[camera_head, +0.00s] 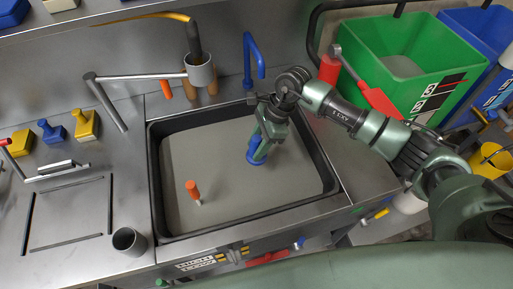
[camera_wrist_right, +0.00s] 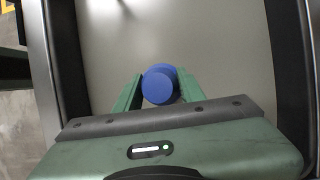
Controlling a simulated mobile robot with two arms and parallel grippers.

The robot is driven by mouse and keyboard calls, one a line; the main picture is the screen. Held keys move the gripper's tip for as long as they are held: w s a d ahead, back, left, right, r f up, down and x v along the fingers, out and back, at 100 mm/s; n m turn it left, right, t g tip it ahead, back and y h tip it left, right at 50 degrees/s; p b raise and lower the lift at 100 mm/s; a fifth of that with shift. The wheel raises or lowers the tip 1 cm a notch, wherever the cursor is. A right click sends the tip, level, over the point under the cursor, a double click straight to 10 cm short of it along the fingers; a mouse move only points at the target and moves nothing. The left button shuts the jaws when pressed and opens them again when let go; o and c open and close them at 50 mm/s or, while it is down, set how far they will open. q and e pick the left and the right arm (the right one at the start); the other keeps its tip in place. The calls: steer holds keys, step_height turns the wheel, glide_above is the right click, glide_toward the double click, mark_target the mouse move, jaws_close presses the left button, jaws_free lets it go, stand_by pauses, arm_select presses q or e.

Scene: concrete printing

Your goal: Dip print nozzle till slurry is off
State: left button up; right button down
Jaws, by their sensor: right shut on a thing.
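My right gripper (camera_head: 262,138) reaches down over the basin and is shut on the blue print nozzle (camera_head: 256,156). In the right wrist view the round blue top of the nozzle (camera_wrist_right: 158,84) sits between the two green fingers of the gripper (camera_wrist_right: 157,92). The nozzle's lower end is at the grey liquid surface; how deep it sits I cannot tell. No slurry shows on the part in view. The black-rimmed basin (camera_head: 328,172) is full of flat grey liquid. My left gripper is not in view.
An orange piece with a pale tip (camera_head: 193,189) stands in the basin's left part. A blue tap (camera_head: 253,62) rises behind the basin, and a grey holder ring (camera_head: 201,72) hangs at the back left. A grey cup (camera_head: 128,241) stands front left. A green bin (camera_head: 397,62) is at right.

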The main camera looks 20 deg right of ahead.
steer(key=shift+r+p, duration=1.7)
steer(key=shift+r, duration=2.2)
